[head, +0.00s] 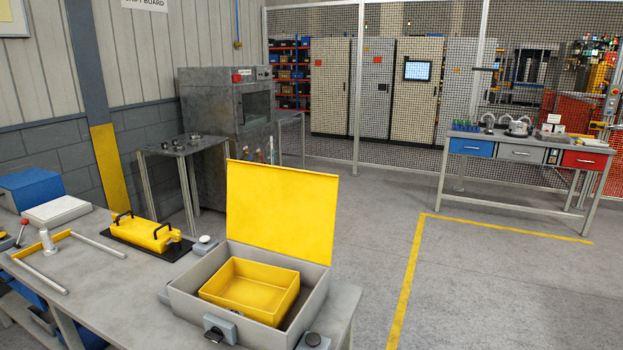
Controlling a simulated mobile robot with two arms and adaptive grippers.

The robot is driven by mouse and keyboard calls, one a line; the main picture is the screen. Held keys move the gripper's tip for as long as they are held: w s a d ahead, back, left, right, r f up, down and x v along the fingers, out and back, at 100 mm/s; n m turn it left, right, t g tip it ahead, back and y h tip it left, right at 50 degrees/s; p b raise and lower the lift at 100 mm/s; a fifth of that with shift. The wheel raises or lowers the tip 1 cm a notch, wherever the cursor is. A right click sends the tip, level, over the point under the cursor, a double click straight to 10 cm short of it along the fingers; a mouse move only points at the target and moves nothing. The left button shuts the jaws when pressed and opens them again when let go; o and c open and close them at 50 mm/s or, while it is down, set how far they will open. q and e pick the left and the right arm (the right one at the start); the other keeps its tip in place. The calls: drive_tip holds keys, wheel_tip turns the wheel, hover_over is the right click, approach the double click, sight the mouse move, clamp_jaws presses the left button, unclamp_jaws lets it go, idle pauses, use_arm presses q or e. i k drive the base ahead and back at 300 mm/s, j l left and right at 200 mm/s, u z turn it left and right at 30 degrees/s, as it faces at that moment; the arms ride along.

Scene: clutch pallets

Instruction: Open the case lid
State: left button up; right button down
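The case (310,306) is a grey box near the right end of the workbench in the head view. Its yellow lid (281,208) stands upright at the back edge, so the case is open. A yellow tray (270,310) sits inside it and looks empty. A dark latch (214,334) shows on a grey block at the front of the case. Neither of my grippers is in view.
The grey workbench (105,285) also holds a yellow block with black handles (147,234), a white box (56,211) and a blue box (30,187). Open floor (500,300) lies to the right, before another table (527,151) with drawers.

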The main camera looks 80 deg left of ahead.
sight(291, 212)
drive_tip(key=i+u, duration=0.45)
drive_tip(key=i+l+u, duration=0.15)
drive_tip(key=i+u, duration=0.35)
drive_tip(key=i+j+u, duration=0.1)
drive_tip(key=i+u, duration=0.5)
drive_tip(key=u, duration=0.25)
drive_tip(key=i+u, duration=0.4)
drive_tip(key=i+l+u, duration=0.15)
drive_tip(key=u, duration=0.3)
drive_tip(key=i+l+u, duration=0.4)
drive_tip(key=k+j, duration=0.1)
